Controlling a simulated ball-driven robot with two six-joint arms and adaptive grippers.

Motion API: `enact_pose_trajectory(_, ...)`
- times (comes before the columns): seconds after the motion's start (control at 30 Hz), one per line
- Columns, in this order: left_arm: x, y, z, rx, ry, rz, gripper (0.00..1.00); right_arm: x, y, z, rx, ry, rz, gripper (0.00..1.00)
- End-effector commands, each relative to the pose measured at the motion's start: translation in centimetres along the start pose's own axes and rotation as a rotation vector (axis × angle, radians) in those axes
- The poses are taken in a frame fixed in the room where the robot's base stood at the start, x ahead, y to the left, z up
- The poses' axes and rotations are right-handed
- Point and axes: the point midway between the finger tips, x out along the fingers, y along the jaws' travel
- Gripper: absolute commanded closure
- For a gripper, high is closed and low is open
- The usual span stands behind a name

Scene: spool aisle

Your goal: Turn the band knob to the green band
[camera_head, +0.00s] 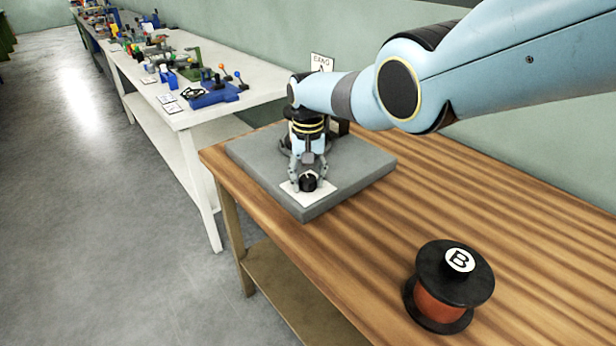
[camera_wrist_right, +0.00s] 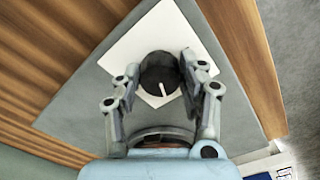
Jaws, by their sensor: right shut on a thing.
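The band knob (camera_head: 308,182) is a small black round knob on a white square plate (camera_head: 322,190), set on a grey slab at the near corner. In the right wrist view the knob (camera_wrist_right: 160,74) shows a white pointer line on its top, aimed toward the bottom of the picture and slightly right. My right gripper (camera_head: 309,178) reaches down over the plate, with its fingers shut on the knob from both sides. I cannot make out any green band or other coloured bands on the plate. My left gripper is not in view.
The grey slab (camera_head: 258,160) lies on a striped wooden table (camera_head: 530,235). A spool marked B (camera_head: 440,300) stands at the table's near right. A white table (camera_head: 160,88) with clutter runs along the wall behind. The wood between slab and spool is clear.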

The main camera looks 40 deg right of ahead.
Motion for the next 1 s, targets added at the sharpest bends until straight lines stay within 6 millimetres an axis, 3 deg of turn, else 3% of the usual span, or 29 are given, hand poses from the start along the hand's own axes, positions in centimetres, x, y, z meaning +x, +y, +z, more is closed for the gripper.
enact_pose_trajectory(0.4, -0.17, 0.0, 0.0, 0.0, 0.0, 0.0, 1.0, -0.04, -0.04, -0.02, 0.186, 0.0, -0.001, 0.91)
enact_pose_trajectory(0.97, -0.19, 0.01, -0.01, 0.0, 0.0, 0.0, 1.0, -0.02, -0.06, 0.0, 0.211, 0.0, -0.001, 0.91)
enact_pose_trajectory(1.0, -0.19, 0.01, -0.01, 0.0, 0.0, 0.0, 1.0, -0.02, -0.06, 0.0, 0.211, 0.0, -0.001, 0.54)
